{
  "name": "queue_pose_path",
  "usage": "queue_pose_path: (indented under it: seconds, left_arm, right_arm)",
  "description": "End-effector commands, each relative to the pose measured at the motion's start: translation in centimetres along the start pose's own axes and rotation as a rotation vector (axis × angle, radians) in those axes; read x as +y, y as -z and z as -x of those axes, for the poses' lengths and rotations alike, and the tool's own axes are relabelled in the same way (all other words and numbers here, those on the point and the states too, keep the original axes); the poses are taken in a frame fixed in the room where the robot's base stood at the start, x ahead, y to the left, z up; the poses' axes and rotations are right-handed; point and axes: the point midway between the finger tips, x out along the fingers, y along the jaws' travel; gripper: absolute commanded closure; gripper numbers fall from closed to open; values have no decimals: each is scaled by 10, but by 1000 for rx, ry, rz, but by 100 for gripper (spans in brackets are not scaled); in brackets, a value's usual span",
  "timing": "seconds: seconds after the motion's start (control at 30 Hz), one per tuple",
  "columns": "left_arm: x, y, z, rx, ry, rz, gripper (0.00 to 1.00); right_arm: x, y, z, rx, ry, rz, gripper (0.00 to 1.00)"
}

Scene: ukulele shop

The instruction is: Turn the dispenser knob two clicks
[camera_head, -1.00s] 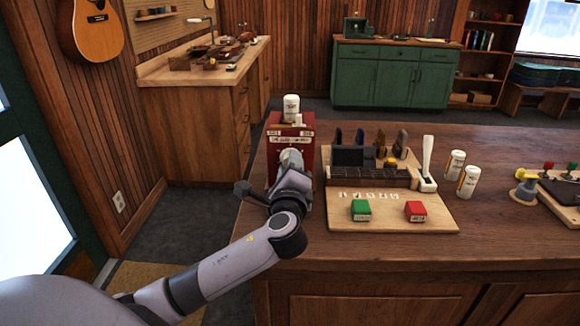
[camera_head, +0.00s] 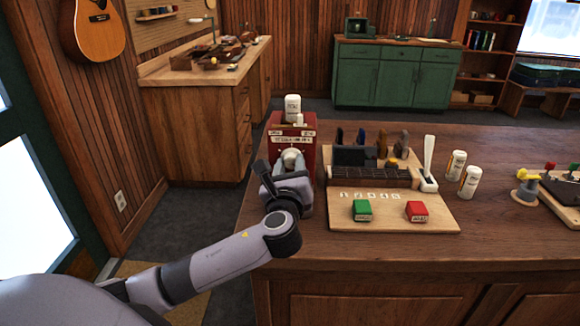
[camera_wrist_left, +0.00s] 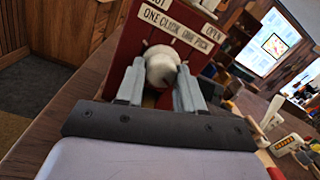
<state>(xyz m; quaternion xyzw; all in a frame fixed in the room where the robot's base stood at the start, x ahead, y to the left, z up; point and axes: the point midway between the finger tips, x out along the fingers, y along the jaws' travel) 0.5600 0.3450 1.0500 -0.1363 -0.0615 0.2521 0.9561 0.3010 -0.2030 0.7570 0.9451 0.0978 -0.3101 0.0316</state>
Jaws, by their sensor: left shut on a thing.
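The dispenser (camera_head: 306,137) is a red box with white label strips, standing at the left end of the wooden counter. Its pale round knob (camera_head: 292,158) is on the front face. In the left wrist view, the knob (camera_wrist_left: 161,68) sits between the two pale fingers of my left gripper (camera_wrist_left: 159,86). The labels above it read "ONE CLICK ONE PICK" and "OPEN", with another label cut off. In the head view, my left gripper (camera_head: 290,172) is in front of the dispenser, shut on the knob. The dispenser's lower front is hidden by the gripper. My right gripper is not in view.
A light board (camera_head: 430,214) with white markings lies right of the dispenser, bearing a green block (camera_head: 362,210) and a red block (camera_head: 416,211). A dark rack (camera_head: 365,177) stands behind them. White bottles (camera_head: 456,164) stand farther right. The counter's front strip is clear.

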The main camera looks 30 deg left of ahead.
Motion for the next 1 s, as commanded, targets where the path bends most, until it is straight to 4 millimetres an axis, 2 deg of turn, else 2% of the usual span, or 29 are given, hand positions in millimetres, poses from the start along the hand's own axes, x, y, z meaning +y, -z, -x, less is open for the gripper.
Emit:
queue_pose_path:
  seconds: [0.03, 0.57, 0.6, 0.67, 1.0]
  left_arm:
    - [-1, -9, -4, -19, 3, -9, 93]
    - [-1, -8, -4, -17, 4, -34, 93]
    - [-1, -8, -4, -17, 4, -33, 60]
    - [-1, -8, -4, -16, 4, -33, 40]
    - [0, -4, 0, -6, 2, -34, 39]
  right_arm:
    - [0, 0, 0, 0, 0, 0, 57]
    - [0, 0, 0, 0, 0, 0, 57]
    - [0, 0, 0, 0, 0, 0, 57]
    - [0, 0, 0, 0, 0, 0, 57]
    - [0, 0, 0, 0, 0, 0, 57]
